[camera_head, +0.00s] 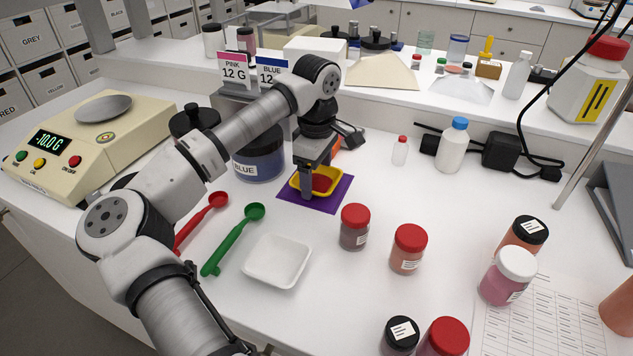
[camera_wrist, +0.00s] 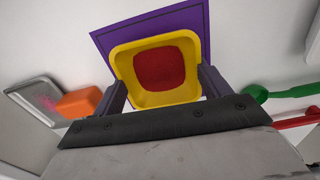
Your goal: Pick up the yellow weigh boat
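The yellow weigh boat (camera_head: 297,184) is a shallow square tray holding red powder (camera_head: 321,183). It shows over the purple mat (camera_head: 333,205). In the wrist view the boat (camera_wrist: 124,62) lies between my two fingers, tilted a little in the picture, with the purple mat (camera_wrist: 190,22) behind it. My gripper (camera_head: 318,180) reaches down from above, one finger on each side of the boat. In the wrist view my gripper (camera_wrist: 163,84) has both fingertips at the boat's side walls; whether they press on it is unclear. I cannot tell if the boat rests on the mat.
A blue jar (camera_head: 258,160) stands close left of my gripper. Red-lidded jars (camera_head: 354,228) (camera_head: 408,250) stand at front right. A white weigh boat (camera_head: 277,262), a green scoop (camera_head: 232,240) and a red scoop (camera_head: 200,222) lie in front. An orange object (camera_wrist: 79,102) is near the gripper.

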